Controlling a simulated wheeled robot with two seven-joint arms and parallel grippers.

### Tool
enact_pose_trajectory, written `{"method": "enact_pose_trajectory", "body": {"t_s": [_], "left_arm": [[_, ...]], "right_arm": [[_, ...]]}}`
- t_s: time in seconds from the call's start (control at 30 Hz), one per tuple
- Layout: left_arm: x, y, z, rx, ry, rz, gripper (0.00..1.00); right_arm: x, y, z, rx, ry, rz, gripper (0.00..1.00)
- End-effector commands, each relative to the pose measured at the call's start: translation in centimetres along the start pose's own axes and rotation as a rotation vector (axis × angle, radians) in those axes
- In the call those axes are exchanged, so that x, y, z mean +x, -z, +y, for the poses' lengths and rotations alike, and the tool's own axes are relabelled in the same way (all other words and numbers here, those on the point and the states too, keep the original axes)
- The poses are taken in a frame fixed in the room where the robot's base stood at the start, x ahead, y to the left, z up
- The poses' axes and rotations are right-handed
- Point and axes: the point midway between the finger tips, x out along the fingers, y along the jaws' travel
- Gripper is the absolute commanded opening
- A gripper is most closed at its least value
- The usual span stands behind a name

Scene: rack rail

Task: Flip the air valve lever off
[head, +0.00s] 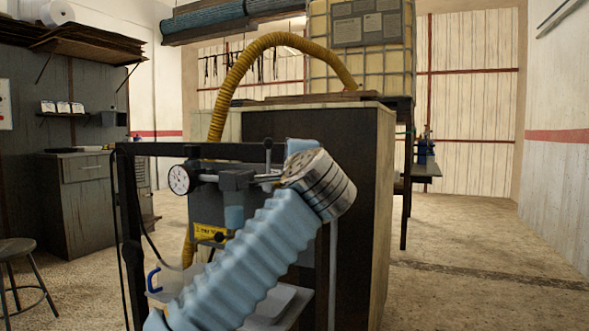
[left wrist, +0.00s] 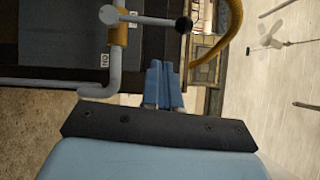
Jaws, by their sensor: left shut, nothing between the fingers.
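The valve lever (head: 268,156) stands roughly upright on the rack rail in the head view, just left of my left wrist. In the left wrist view the lever (left wrist: 150,20) is a grey bar with a black ball knob at one end, beside a brass-coloured valve body (left wrist: 118,34). A small white tag (left wrist: 105,60) with letters sits by the valve. My left gripper (left wrist: 164,64) is shut and empty, its blue fingertips a little short of the knob and apart from it. In the head view it is mostly hidden behind the wrist. My right gripper is not in view.
A round gauge (head: 181,180) sits left of the lever on the black rack frame (head: 195,151). A grey pipe (left wrist: 113,78) runs below the valve. A yellow hose (head: 245,55) arches behind. A dark cabinet (head: 330,150) stands close behind; the floor at right is clear.

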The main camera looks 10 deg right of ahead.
Motion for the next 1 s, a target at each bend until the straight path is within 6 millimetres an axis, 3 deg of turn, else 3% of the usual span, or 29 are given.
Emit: {"method": "enact_pose_trajectory", "body": {"t_s": [0.2, 0.5, 1.0], "left_arm": [[-3.2, -0.1, 0.4, -0.001, 0.001, -0.003, 0.0], [-7.6, -0.1, 0.0, 0.0, 0.0, -0.003, 0.0], [-8.5, -0.1, -0.2, 0.0, -0.003, -0.004, 0.0]], "right_arm": [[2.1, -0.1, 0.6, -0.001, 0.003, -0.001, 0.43], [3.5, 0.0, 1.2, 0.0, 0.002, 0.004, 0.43], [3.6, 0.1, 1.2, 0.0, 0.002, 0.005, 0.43]]}}
